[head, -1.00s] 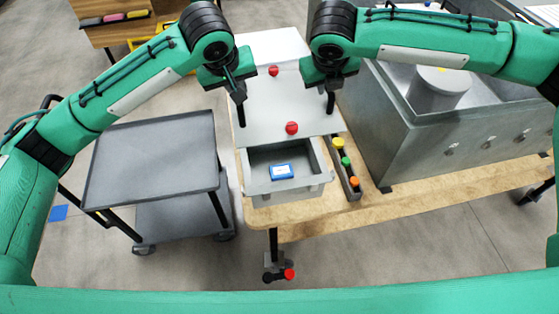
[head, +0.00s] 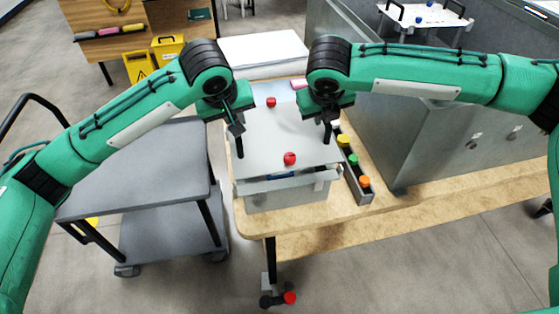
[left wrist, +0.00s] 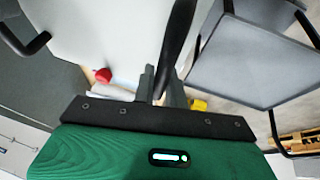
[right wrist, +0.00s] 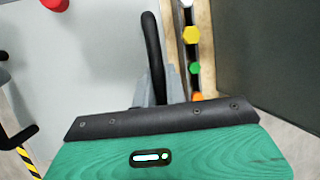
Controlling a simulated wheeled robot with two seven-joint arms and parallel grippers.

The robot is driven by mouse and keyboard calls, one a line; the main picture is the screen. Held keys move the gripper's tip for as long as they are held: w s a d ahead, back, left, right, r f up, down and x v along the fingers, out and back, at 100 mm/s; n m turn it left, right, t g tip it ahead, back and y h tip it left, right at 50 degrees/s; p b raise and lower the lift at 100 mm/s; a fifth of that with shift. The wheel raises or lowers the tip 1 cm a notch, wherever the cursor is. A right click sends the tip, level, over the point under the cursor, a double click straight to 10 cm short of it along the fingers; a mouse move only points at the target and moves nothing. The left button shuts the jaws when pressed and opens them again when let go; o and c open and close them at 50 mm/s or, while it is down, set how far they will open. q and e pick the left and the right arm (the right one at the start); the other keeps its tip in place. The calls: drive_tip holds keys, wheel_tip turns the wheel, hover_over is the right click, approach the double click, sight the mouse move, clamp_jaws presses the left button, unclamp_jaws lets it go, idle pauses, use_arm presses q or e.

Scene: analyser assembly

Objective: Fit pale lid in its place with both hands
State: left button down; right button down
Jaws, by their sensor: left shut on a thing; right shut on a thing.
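The pale lid (head: 265,150) is a flat panel with two red knobs and a black handle on each side. It lies over the grey open box (head: 290,197), covering most of its opening. A narrow gap shows at the front, with a blue piece (head: 281,175) inside. My left gripper (head: 238,128) is shut on the left handle, also seen in the left wrist view (left wrist: 177,45). My right gripper (head: 327,122) is shut on the right handle, also seen in the right wrist view (right wrist: 152,52). Whether the lid touches the rim is unclear.
A narrow tray (head: 353,170) with yellow, green and orange knobs stands right of the box on the wooden table (head: 330,220). A large grey metal cabinet (head: 440,150) stands further right. A grey cart (head: 150,165) stands left. A white stack (head: 262,48) lies behind.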

sight(321, 133)
use_arm(q)
drive_tip(key=shift+a+f, duration=0.1)
drive_tip(key=shift+f, duration=0.5)
use_arm(e)
drive_tip(key=shift+d+f, duration=0.1)
drive_tip(key=shift+f, duration=0.5)
use_arm(q)
drive_tip(key=shift+f+b, duration=0.25)
drive_tip(key=shift+b, duration=0.3)
use_arm(e)
drive_tip(key=shift+f, duration=0.3)
